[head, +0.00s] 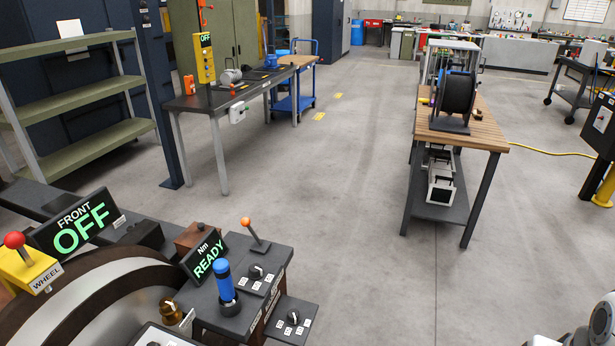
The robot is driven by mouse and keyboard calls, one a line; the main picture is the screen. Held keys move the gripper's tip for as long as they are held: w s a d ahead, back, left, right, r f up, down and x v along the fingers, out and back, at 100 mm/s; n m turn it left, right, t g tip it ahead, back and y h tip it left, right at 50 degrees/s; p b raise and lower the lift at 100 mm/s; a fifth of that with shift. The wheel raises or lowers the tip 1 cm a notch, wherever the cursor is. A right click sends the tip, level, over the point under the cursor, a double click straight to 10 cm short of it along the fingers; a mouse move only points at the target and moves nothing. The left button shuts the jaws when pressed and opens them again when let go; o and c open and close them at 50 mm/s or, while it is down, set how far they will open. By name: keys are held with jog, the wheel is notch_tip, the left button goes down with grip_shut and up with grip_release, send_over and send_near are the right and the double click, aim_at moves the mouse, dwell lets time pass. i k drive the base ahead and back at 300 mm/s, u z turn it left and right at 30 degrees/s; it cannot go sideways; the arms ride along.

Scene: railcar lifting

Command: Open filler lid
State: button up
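No lid marked as a filler is readable in the head view. A small brass-coloured cap with a dark top (171,312) sits at the bottom left, beside the large brown-and-grey wheel (95,300); I cannot tell whether it is the filler lid. It looks seated, and its lower part is partly hidden. My gripper is not in view. Only white and grey rounded parts, seemingly of my arm, show at the bottom right corner, far from the cap.
A control console (235,280) has a blue-handled lever (224,282), an orange-knobbed lever (250,235) and a READY display (206,262). A red-knobbed WHEEL lever (15,243) stands left. A wooden-topped bench (480,138) is at right. The floor between is clear.

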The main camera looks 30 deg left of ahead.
aim_at(192, 234)
jog(key=u, duration=0.15)
jog(key=i, duration=1.55)
jog(key=u, duration=0.85)
jog(key=i, duration=1.25)
jog(key=u, duration=1.5)
jog(key=i, duration=0.95)
jog(key=u, duration=0.45)
